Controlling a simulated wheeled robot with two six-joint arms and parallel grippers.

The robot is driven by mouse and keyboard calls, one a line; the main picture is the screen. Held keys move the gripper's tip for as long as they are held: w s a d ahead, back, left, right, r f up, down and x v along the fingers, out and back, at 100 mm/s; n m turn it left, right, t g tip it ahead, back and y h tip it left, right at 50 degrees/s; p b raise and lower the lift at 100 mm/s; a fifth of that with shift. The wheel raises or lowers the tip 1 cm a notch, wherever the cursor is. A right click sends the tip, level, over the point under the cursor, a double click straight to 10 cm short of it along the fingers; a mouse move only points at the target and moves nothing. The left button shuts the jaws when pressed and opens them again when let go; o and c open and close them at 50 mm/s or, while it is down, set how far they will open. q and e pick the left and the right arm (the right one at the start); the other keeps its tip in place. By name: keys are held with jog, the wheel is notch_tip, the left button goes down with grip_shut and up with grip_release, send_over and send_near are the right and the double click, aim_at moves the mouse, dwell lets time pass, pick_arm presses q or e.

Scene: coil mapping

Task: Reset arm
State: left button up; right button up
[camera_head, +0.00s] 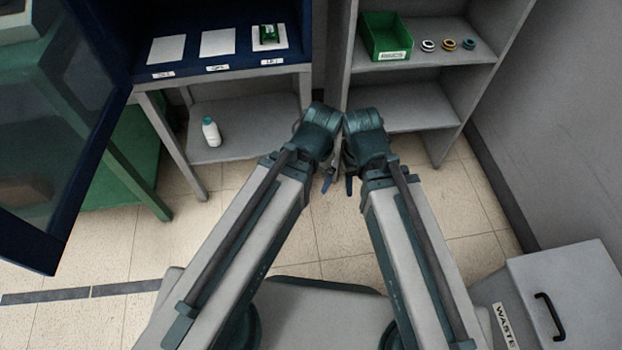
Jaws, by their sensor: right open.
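My two arms reach forward from the bottom of the head view and fold in close together at the middle. My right gripper (349,186) hangs below the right wrist; it is open, and I see nothing held in it. My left gripper (327,184) hangs just beside it, mostly hidden by its wrist, so its jaws cannot be read. Both are over the floor in front of the shelves, apart from any object. A green coil-like part (268,34) sits on the rightmost white pad (283,42) in the blue cabinet.
Two other white pads (166,49) (217,43) are bare. A white bottle (211,132) stands on the lower shelf. The right shelf holds a green bin (391,55) and three rings (448,45). An open cabinet door (75,140) is left; a waste box (575,290) is bottom right.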

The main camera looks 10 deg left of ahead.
pick_arm(q)
jog(key=shift+s+d, duration=0.25)
jog(key=shift+s, duration=0.15)
jog(key=shift+r, duration=0.1)
notch_tip(320, 180, up, 29)
jog(key=p, duration=2.9)
jog(key=shift+r+p, duration=0.2)
jog(key=shift+p, duration=0.1)
